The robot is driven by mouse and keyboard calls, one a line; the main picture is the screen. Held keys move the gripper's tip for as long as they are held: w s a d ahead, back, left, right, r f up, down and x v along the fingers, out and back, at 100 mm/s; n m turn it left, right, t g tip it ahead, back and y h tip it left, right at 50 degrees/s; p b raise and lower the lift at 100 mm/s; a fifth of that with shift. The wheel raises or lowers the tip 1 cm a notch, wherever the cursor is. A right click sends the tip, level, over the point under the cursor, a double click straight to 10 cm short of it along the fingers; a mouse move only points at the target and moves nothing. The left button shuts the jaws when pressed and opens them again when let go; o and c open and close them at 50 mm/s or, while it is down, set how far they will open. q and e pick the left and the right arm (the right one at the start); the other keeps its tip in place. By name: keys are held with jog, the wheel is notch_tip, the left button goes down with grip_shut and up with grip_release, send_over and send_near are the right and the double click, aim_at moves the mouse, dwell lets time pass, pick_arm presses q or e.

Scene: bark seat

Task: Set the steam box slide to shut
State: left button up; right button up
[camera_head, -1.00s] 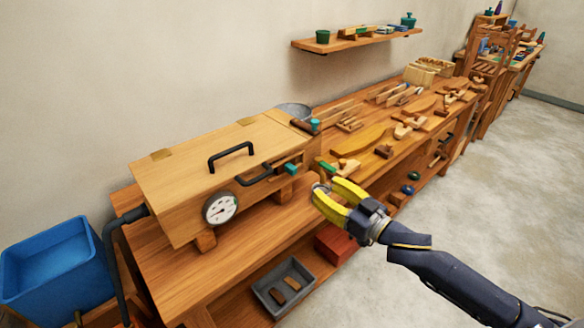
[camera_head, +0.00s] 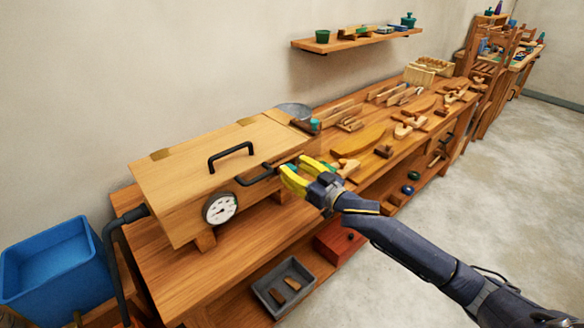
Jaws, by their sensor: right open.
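The steam box (camera_head: 190,180) is a long pale wooden box on the bench, with a black handle (camera_head: 231,154) on its lid and a round white dial (camera_head: 220,209) on its front. A black bar handle (camera_head: 255,178) sticks out at the front, right of the dial. A teal piece (camera_head: 292,167), which may be the slide's knob, shows at the box's right front, mostly hidden by my right gripper. My right gripper (camera_head: 288,172) has yellow fingers, is open, and is at the teal piece; I cannot tell whether they touch. My left gripper is not in view.
The wooden bench (camera_head: 180,275) runs to the back right, with several wooden parts and tools on it. A grey tray (camera_head: 284,288) and a red box (camera_head: 338,242) sit below. A blue bin (camera_head: 55,265) stands at left. The floor at right is clear.

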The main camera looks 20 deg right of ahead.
jog(key=shift+w+a, duration=0.25)
jog(key=shift+w, duration=0.2)
jog(key=shift+c, duration=0.2)
grip_shut()
